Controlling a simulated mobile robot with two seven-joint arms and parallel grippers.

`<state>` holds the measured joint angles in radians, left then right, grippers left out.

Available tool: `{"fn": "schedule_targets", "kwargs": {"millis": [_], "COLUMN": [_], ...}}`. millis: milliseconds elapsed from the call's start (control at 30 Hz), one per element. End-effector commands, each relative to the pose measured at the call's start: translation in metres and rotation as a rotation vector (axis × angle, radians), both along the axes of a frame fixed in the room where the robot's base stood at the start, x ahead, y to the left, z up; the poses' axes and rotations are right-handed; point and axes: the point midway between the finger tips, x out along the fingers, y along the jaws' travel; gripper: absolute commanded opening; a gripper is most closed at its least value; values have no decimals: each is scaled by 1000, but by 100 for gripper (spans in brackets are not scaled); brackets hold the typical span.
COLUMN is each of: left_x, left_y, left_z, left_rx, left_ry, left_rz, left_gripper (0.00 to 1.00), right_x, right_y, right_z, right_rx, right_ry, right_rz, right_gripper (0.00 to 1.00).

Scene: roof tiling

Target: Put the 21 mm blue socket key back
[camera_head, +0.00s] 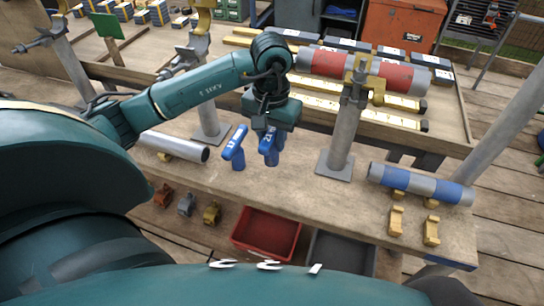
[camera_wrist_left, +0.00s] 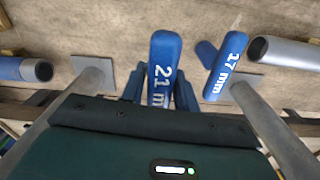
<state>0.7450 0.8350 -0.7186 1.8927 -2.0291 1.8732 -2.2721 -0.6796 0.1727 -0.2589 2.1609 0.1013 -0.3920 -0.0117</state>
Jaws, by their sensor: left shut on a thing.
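The blue 21 mm socket key (camera_wrist_left: 165,52) is between the two fingers of my left gripper (camera_wrist_left: 160,88) in the left wrist view, its label readable. In the head view my left gripper (camera_head: 269,128) is above the workbench, pointing down, shut on this key (camera_head: 271,148). The key is upright; whether its lower end touches the bench cannot be told. The blue 17 mm socket key (camera_head: 235,147) stands upright just left of it in the head view, and to its right in the left wrist view (camera_wrist_left: 226,66). My right gripper is not in view.
The wooden workbench (camera_head: 300,197) carries a grey pipe (camera_head: 175,146) at left, a clamp post (camera_head: 344,140) right of the keys, and a blue-banded pipe (camera_head: 420,184) at right. A red bin (camera_head: 266,233) is below the front edge. Bare bench lies in front of the keys.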

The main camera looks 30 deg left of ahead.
Motion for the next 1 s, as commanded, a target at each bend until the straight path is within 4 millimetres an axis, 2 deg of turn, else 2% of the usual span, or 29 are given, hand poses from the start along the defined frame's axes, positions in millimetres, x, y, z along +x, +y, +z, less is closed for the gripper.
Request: {"fn": "schedule_targets", "kwargs": {"millis": [233, 433, 800, 833, 1000], "left_x": [0, 0, 1, 0, 0], "left_y": [0, -1, 0, 0, 0], "left_z": [-21, -48, -55, -55, -54], "left_rx": [0, -1, 0, 0, 0], "left_ry": [0, 1, -3, -2, -1], "left_rz": [0, -1, -2, -2, -2], "left_gripper": [0, 0, 0, 31, 45], "right_x": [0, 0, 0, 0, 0], "right_y": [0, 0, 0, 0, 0], "right_z": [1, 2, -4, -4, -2], "right_rx": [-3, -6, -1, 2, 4], "right_ry": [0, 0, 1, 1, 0], "right_rz": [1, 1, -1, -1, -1], "right_gripper": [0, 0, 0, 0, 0]}}
